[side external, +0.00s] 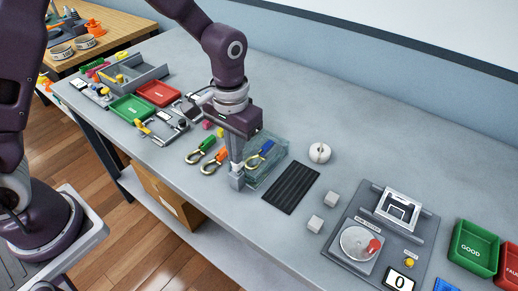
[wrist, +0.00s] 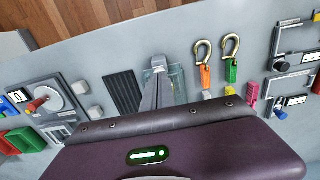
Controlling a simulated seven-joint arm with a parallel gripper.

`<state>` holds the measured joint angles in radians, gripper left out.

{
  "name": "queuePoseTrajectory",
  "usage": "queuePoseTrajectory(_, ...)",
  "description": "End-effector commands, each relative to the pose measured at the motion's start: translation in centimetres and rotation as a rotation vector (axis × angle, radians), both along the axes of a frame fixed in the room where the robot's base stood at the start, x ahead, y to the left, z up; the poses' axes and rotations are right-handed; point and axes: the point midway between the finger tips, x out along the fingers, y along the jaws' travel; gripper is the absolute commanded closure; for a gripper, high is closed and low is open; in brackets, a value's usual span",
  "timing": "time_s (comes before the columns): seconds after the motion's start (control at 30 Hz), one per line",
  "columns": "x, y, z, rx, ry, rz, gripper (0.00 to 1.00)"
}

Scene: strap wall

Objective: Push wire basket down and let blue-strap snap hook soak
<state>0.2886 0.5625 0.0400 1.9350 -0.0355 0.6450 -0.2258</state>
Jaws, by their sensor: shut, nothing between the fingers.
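A clear, greenish tank (side external: 272,165) stands on the bench in the side view; it also shows partly behind my fingers in the wrist view (wrist: 180,92). The blue-strap snap hook (side external: 262,154) is at the tank, its blue strap towards the upper right. I cannot make out the wire basket apart from the tank walls, nor whether the hook is under liquid. My gripper (side external: 236,181) is shut and empty, pointing down at the tank's near left side. In the wrist view its fingertips (wrist: 159,64) overlap the tank's edge; contact is unclear.
Green-strap (side external: 201,150) and orange-strap (side external: 215,161) snap hooks lie left of the tank. A black ribbed mat (side external: 291,188) lies right of it, with a white round piece (side external: 320,152) and two pale cubes (side external: 332,198) beyond. A tester (side external: 372,245) reading 0 stands further right.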

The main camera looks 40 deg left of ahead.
Motion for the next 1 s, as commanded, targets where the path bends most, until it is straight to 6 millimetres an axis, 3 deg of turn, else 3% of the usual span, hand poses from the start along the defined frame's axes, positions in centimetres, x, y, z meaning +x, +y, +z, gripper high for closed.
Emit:
queuePoseTrajectory(0.27,0.0,0.0,-0.6,0.0,-0.001,0.0,1.0)
queuePoseTrajectory(0.73,0.0,0.0,4.6,0.0,-0.002,0.0,1.0)
queuePoseTrajectory(1.0,0.0,0.0,5.3,0.0,0.0,0.0,1.0)
